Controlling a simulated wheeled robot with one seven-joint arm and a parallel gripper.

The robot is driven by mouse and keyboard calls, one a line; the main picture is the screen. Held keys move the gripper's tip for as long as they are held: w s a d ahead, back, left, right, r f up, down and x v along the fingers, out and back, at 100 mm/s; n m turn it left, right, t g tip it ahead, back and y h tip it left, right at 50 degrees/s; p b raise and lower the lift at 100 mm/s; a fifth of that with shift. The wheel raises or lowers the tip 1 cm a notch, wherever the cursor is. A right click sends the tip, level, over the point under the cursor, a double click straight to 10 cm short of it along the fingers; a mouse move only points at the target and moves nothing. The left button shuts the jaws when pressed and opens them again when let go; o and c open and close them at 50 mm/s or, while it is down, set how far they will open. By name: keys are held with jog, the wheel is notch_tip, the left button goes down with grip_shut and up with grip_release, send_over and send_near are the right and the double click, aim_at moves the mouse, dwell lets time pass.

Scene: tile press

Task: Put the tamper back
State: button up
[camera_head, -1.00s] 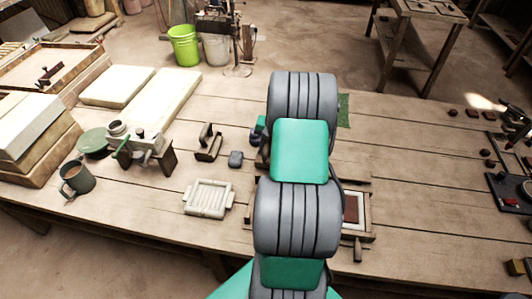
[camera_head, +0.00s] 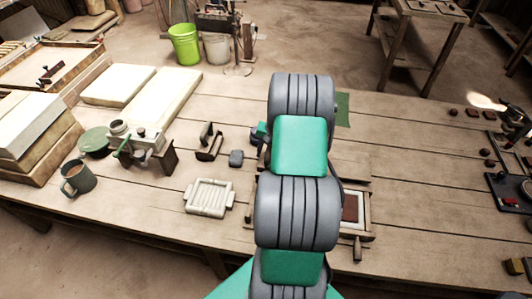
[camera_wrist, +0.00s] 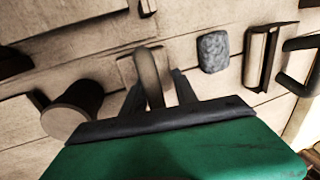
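In the wrist view, a pale flat block with an arched handle (camera_wrist: 149,72) stands between my fingers; I take it to be the tamper. My gripper (camera_wrist: 158,82) has one finger on each side of the handle. A gap shows between the handle and the right finger, so it looks open; contact on the left is unclear. In the head view my arm hides most of the gripper and the tamper; only a little shows beside the arm. A two-upright holder (camera_head: 210,143) stands on the table to the left.
A grey sponge (camera_head: 236,158) lies close to the gripper and shows in the wrist view (camera_wrist: 213,52). A dark cylinder (camera_wrist: 75,110) stands on the other side. A ribbed white tray (camera_head: 209,196), a mug (camera_head: 77,179) and a framed mould (camera_head: 351,210) are nearby.

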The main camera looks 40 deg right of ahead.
jog(key=b+v, duration=0.1)
jog(key=v, duration=1.1)
jog(key=w+a+r+n, duration=0.2)
jog(key=a+r, duration=0.2)
jog(key=a, duration=0.4)
jog(key=s+a+r+n+h, duration=0.1)
jog(key=s+a+r+n, duration=0.1)
jog(key=a, duration=0.6)
jog(key=s+a+r+n, duration=0.1)
jog(key=a+r+n, duration=0.2)
jog(key=a, duration=0.6)
jog(key=s+a+f+n+t, duration=0.1)
jog(key=s+a+n, duration=0.2)
jog(key=s+a, duration=0.5)
jog(key=shift+s+n+h, duration=0.25)
jog(key=shift+n+h, duration=0.05)
